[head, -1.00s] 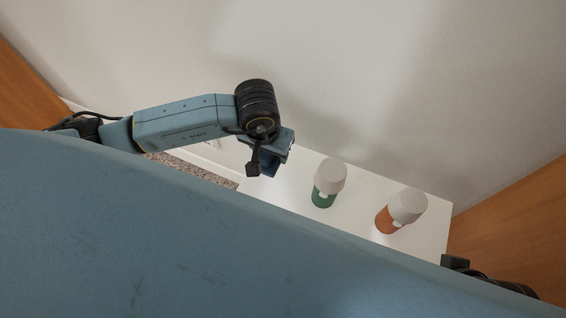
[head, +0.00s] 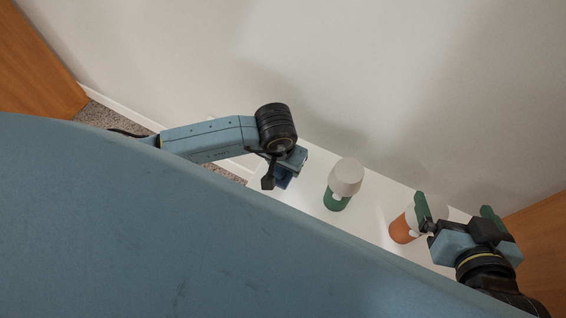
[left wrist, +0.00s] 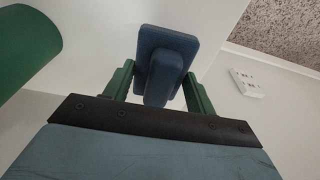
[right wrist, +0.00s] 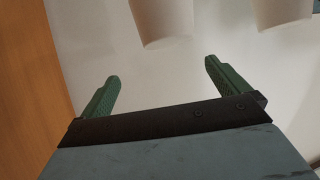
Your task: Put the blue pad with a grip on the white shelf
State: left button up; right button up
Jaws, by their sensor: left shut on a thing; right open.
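The blue pad with a grip (left wrist: 172,38) is in my left gripper (left wrist: 158,82); the green fingers close on its grip from both sides. In the head view the left gripper (head: 284,174) is at the left end of the white shelf (head: 372,218), and the dark blue pad (head: 282,180) partly shows under it. In the left wrist view the pad lies over the shelf's white surface near an edge; I cannot tell whether it touches. My right gripper (head: 455,208) is open and empty, in front of the shelf's right end; its spread fingers (right wrist: 162,70) also show in the right wrist view.
A green bottle with a white top (head: 337,200) stands mid-shelf, right of the pad. An orange bottle with a white top (head: 403,229) stands further right, partly behind my right gripper. A wall rises behind the shelf; a wooden panel (head: 545,235) is at right. Shelf between pad and green bottle is clear.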

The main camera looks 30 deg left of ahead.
jog(key=shift+w+r, duration=0.1)
jog(key=shift+r, duration=0.05)
pick_arm(q)
jog(key=o, duration=0.4)
jog(key=shift+f, duration=0.1)
pick_arm(e)
jog(key=shift+a+r, duration=0.1)
pick_arm(q)
jog(key=o, duration=0.5)
